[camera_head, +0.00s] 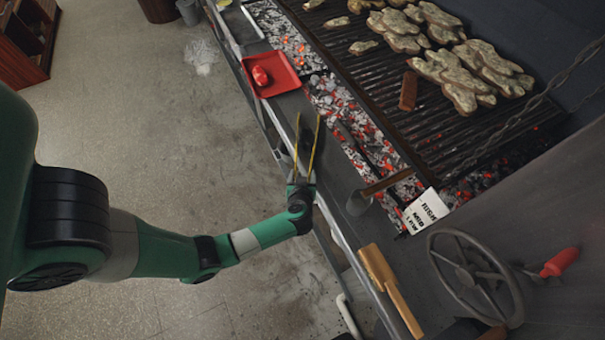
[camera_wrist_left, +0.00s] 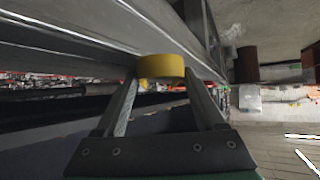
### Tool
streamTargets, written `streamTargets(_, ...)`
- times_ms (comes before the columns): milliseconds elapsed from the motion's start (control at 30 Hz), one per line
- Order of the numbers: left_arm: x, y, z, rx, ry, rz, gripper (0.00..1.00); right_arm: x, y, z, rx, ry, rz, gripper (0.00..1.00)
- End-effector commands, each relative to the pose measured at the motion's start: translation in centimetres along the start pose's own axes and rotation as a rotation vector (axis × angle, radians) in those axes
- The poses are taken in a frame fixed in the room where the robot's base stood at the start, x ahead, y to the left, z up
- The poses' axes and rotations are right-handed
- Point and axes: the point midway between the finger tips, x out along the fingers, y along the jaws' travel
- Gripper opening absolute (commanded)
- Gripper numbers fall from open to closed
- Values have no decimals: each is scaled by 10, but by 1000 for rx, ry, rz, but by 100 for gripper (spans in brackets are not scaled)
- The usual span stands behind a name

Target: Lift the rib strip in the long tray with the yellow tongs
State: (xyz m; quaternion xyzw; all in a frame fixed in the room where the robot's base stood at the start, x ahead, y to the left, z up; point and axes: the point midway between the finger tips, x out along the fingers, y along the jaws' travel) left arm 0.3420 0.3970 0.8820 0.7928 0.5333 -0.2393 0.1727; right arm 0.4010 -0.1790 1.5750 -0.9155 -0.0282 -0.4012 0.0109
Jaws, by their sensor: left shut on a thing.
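My left gripper (camera_head: 301,178) is shut on the yellow tongs (camera_head: 315,143) above the front ledge of the grill. The tongs' two long thin arms point away from the gripper and stand apart at their far ends. In the left wrist view a rounded yellow part of the tongs (camera_wrist_left: 160,66) sits between my fingertips (camera_wrist_left: 162,78). A brown strip (camera_head: 408,91), possibly the rib strip, lies on the grill bars, well to the right of the tongs. I cannot make out a long tray for certain. My right gripper is not in view.
A red tray (camera_head: 286,82) with a red piece (camera_head: 260,76) stands on the ledge beyond the tongs. Pale meat pieces (camera_head: 480,75) lie on the grill (camera_head: 430,125) above glowing coals. A cup with a wooden handle (camera_head: 357,203), a sign (camera_head: 425,210), wooden tool (camera_head: 390,290) and wheel (camera_head: 470,275) are nearer.

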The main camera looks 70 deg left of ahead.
Motion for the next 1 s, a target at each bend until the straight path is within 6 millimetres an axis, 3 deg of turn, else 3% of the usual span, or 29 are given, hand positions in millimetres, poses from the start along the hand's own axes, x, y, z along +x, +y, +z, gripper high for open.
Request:
streamTargets(33,0,0,0,0,0,0,50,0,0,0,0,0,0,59)
streamTargets(67,0,0,0,0,0,0,69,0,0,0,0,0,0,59)
streamTargets(167,0,0,0,0,0,0,69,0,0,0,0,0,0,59)
streamTargets(300,0,0,0,0,0,0,55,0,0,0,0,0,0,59)
streamTargets(333,0,0,0,-1,0,0,77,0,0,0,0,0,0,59)
streamTargets(467,0,0,0,0,0,-1,100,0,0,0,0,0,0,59)
streamTargets(767,-4,0,0,1,-1,0,100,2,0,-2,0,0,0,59)
streamTargets(867,-18,1,-2,1,0,3,100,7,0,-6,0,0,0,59)
streamTargets(1000,-50,2,-4,3,0,6,100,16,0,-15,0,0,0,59)
